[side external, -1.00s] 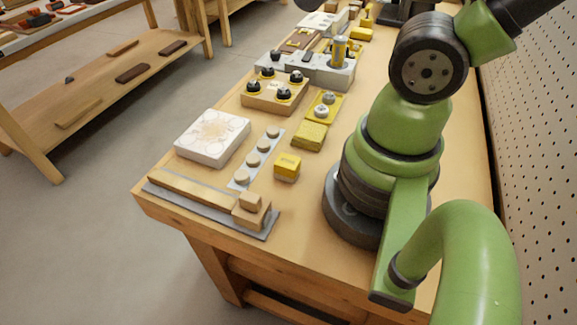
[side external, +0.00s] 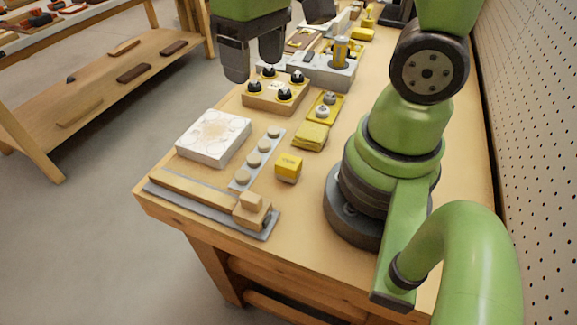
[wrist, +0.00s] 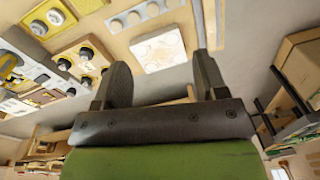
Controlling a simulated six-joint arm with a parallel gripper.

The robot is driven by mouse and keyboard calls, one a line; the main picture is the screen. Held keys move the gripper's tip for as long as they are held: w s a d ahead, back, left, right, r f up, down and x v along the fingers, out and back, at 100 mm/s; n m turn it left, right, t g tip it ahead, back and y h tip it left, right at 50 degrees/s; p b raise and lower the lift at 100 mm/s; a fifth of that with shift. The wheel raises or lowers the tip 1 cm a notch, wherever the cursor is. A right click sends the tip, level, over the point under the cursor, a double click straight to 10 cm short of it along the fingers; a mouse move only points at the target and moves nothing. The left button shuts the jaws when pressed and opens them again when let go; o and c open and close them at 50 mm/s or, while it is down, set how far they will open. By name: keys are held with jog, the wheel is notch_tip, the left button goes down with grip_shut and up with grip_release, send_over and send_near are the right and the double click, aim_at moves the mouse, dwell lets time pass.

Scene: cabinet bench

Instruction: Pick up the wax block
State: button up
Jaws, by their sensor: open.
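A small yellow block (side external: 288,168) with a marking on it, which looks like the wax block, stands on the bench between the strip of pale knobs and my arm's base. It is not clearly visible in the wrist view. My gripper (side external: 253,68) is open and empty, with its dark fingers pointing down, high in the picture above the far-left side of the bench. In the wrist view my gripper (wrist: 162,72) has both fingers apart with nothing between them.
A yellow pad (side external: 311,136) lies just behind the block. A white tile (side external: 213,137), a knob strip (side external: 257,160), a wooden board with black knobs (side external: 276,94) and a wooden slide on a grey plate (side external: 205,200) surround it. The bench's front right is bare.

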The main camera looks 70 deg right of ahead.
aim_at(287, 160)
jog(key=f+g, duration=0.1)
jog(key=f, duration=0.4)
jog(key=s+d+f+n+g, duration=0.1)
jog(key=f+g, duration=0.1)
jog(key=f, duration=0.3)
jog(key=s+f+n+g, duration=0.1)
jog(key=f+g, duration=0.1)
jog(key=f, duration=0.3)
jog(key=shift+d+h, duration=0.25)
jog(key=shift+h, duration=0.05)
jog(key=shift+a+x, duration=0.15)
jog(key=shift+x, duration=1.4)
jog(key=shift+a+x, duration=0.15)
jog(key=shift+x, duration=1.4)
jog(key=shift+r, duration=0.1)
jog(key=c, duration=1.1)
jog(key=shift+r, duration=0.1)
notch_tip(287, 160, up, 10)
jog(key=shift+f, duration=0.1)
